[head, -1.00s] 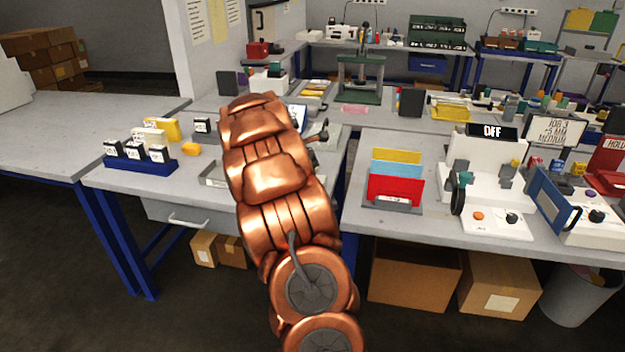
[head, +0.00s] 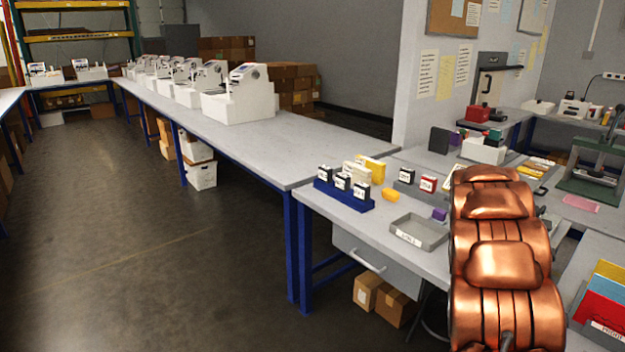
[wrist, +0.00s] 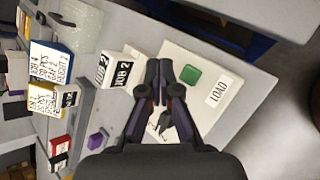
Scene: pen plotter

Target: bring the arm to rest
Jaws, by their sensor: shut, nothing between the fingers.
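My gripper (wrist: 160,72) shows in the wrist view with its two dark fingers together and nothing between them. It is over or in front of a pale panel (wrist: 222,78) with a green square (wrist: 190,74) and a LOAD label (wrist: 217,92); I cannot tell the gap. In the head view my copper arm fills the right side, and the gripper itself is hidden there.
The near bench holds a blue rack (head: 343,196) of labelled blocks, a grey tray (head: 418,232), a purple block (head: 439,214) and a red block (head: 428,184). A long bench (head: 300,150) with several white machines runs left. The floor (head: 150,240) at left is clear.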

